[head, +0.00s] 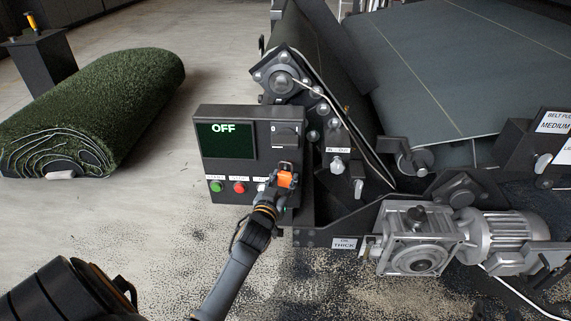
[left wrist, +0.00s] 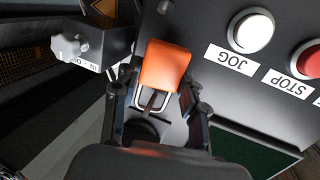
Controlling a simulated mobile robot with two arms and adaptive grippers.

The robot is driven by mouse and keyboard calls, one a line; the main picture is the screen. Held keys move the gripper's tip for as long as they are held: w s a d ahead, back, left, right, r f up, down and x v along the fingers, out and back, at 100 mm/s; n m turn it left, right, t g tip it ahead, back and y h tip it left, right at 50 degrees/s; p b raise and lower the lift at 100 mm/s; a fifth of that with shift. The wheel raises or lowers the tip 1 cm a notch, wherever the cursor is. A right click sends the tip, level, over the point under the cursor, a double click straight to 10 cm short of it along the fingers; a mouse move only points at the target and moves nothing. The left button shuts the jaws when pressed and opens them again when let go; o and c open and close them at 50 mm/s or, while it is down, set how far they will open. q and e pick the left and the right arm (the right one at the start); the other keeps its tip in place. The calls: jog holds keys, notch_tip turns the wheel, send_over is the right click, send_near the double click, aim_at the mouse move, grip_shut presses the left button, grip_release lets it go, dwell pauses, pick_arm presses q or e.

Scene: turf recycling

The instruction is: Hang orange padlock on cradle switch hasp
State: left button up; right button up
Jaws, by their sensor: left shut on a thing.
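The orange padlock (head: 285,180) is at the tip of my left gripper (head: 275,184), in front of the lower right of the dark control box. In the left wrist view the padlock's orange body (left wrist: 164,66) shows, with its silver shackle (left wrist: 141,101) between the fingers of my left gripper (left wrist: 157,112). The gripper is shut on the padlock. The cradle switch (head: 287,134) is on the box's upper right, above the padlock. I cannot make out its hasp clearly, nor whether the shackle touches it. My right gripper is not in view.
The control box has an OFF screen (head: 226,141), a green button (head: 216,186) and a red button (head: 239,188). A white JOG button (left wrist: 251,31) shows close to the padlock. Machine knobs (head: 337,166) stand at right. A turf roll (head: 110,105) lies left.

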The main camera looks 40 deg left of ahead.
jog(key=shift+w+r, duration=0.1)
jog(key=shift+r, duration=0.15)
